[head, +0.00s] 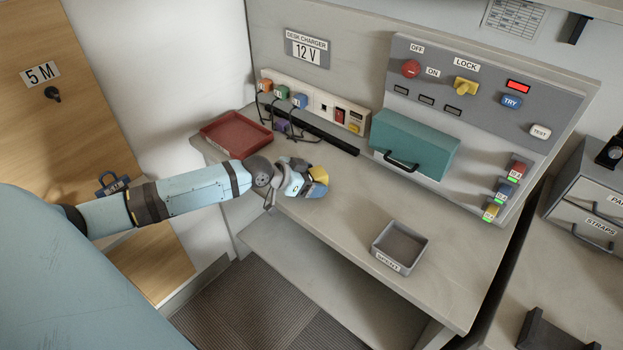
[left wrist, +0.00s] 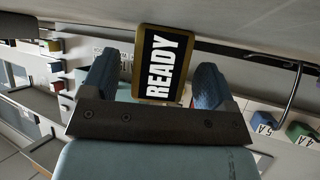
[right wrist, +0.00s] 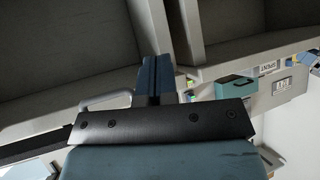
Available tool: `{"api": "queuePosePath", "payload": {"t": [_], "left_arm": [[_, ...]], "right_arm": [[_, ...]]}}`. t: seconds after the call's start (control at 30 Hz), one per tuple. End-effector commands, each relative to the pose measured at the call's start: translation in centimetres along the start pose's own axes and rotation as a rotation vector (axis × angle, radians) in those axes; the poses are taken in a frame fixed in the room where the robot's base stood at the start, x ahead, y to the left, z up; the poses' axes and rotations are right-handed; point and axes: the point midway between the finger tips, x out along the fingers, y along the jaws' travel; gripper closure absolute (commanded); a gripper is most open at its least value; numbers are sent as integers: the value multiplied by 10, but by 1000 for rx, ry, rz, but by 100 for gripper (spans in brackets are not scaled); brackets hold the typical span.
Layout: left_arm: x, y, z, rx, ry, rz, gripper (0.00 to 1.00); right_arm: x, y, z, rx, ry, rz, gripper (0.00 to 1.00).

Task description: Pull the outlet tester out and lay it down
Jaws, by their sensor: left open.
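My left gripper (head: 318,184) is open above the desk, in front of the outlet strip (head: 300,97). In the left wrist view a dark plate with a gold frame, marked READY (left wrist: 163,65), stands between the two spread blue fingers. A yellow piece (head: 319,173) shows at the gripper in the head view, partly hidden by it. I cannot tell whether the fingers touch it. The strip carries orange, green and blue plugs and a red switch; I cannot tell for sure which thing is the outlet tester. My right gripper (right wrist: 160,75) shows only in its wrist view, fingers together and empty.
A red tray (head: 236,134) lies at the desk's left end. A grey bin (head: 400,246) stands near the front right. A teal box with a black handle (head: 414,143) sits under the switch panel (head: 480,90). Cables hang by the strip. The desk middle is clear.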

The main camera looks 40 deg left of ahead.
Motion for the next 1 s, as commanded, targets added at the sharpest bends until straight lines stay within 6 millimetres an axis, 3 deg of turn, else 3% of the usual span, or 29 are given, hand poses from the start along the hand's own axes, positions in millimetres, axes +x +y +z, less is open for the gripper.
{"api": "queuePosePath", "payload": {"t": [0.23, 0.7, 1.0], "left_arm": [[-14, 0, 1, 1, -2, 0, 20], [-110, 0, 1, 3, -6, 1, 20], [-135, 0, 0, 0, -2, 0, 20]], "right_arm": [[-2, 3, 3, -8, -9, 2, 100], [-6, 2, 1, 3, -16, 4, 100], [-7, 0, -7, 1, -2, 5, 100]]}}
